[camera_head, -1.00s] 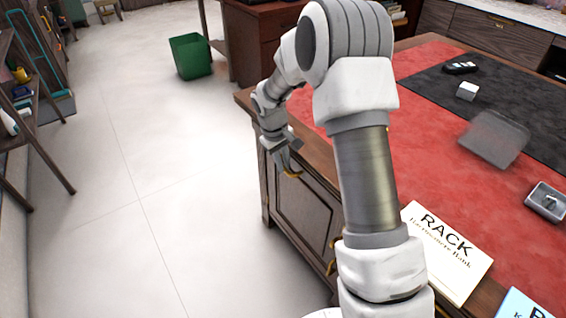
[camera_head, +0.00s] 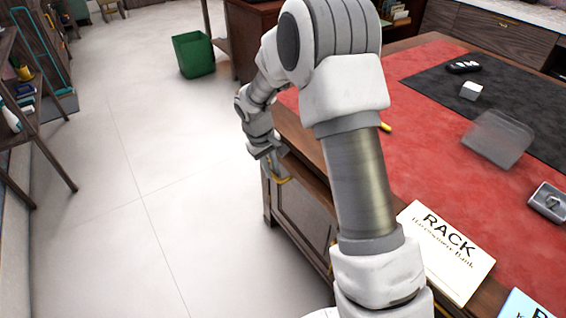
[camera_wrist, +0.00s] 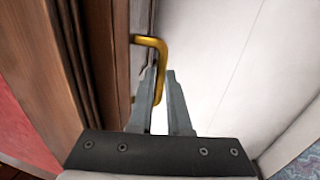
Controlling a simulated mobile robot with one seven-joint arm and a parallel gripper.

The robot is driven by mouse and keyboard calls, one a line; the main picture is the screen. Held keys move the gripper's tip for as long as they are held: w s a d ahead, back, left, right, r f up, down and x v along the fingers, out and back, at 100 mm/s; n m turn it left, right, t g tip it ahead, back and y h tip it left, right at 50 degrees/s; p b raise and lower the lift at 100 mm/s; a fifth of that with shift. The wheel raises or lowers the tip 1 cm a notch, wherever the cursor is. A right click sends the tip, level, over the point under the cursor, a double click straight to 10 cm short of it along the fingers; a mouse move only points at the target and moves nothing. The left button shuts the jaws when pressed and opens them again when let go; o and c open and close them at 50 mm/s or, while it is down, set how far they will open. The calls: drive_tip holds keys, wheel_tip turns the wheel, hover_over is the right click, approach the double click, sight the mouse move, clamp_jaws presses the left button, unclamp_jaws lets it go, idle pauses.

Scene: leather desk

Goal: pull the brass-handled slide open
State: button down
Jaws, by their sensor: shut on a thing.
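The brass handle (camera_head: 283,180) is on the upper side of the wooden desk, just below the top's edge. In the wrist view the bent brass handle (camera_wrist: 150,42) passes between the fingers of my gripper (camera_wrist: 160,73). My gripper (camera_head: 275,170) is shut on it, beside the desk's left face. The wooden front of the slide (camera_wrist: 121,50) shows to the left of the handle in the wrist view. The slide looks a little out from the desk, but my arm hides much of it in the head view.
A green bin (camera_head: 193,55) stands on the floor.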

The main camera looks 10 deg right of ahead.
drive_tip(key=s+a, duration=0.4)
drive_tip(key=a, duration=0.6)
drive_tip(key=s+a, duration=0.4)
drive_tip(key=a, duration=0.5)
drive_tip(key=shift+a, duration=0.4)
drive_tip(key=c, duration=0.9)
unclamp_jaws()
drive_tip(key=shift+o, duration=0.2)
wheel_tip(320, 180, up, 17)
drive_tip(key=s+a+p, duration=0.1)
drive_tip(key=a+p, duration=0.1)
drive_tip(key=p, duration=0.2)
drive_tip(key=shift+s+a+r, duration=0.15)
drive_tip(key=shift+s+a, duration=0.05)
drive_tip(key=shift+a, duration=0.2)
drive_tip(key=shift+d, duration=0.1)
